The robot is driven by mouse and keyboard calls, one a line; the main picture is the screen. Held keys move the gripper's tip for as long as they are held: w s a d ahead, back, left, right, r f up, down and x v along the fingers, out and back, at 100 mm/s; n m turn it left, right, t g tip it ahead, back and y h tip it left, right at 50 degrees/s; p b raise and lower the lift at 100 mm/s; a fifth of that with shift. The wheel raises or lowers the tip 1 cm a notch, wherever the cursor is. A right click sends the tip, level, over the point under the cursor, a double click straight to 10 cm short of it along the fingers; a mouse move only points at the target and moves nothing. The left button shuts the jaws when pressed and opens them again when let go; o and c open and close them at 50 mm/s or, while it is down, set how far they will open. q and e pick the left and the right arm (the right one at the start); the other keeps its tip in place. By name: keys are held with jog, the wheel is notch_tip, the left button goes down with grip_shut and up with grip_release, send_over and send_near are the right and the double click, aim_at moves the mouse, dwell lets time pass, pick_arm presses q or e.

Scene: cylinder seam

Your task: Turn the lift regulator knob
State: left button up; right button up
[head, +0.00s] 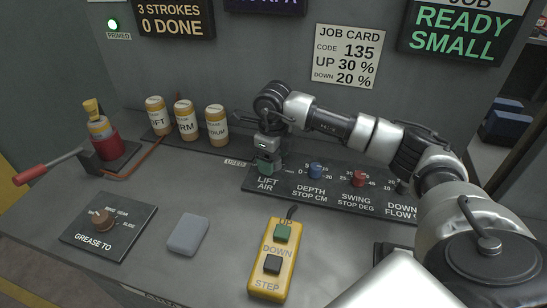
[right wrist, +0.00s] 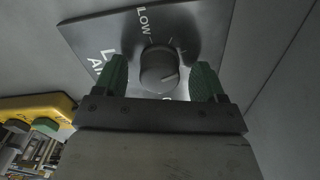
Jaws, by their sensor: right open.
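The lift regulator knob (right wrist: 159,68) is a round grey knob with a pointer mark, on a dark plate. In the right wrist view it sits between the two green fingertips of my right gripper (right wrist: 160,82). A gap shows on each side of the knob, so the fingers are open around or just over it. In the head view my right gripper (head: 267,165) points down above the LIFT AIR label and hides the knob. My left gripper is not in view.
The dark panel (head: 335,207) also carries a blue depth knob (head: 315,170) and a red swing knob (head: 359,178) to the right. A yellow pendant (head: 270,258) lies in front. Labelled bottles (head: 186,121) stand at the back left. A job card (head: 345,56) hangs behind.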

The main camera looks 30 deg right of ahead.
notch_tip(320, 180, up, 11)
jog(key=b, duration=0.1)
jog(key=shift+f, duration=0.2)
jog(key=shift+f, duration=0.1)
dwell(0.4)
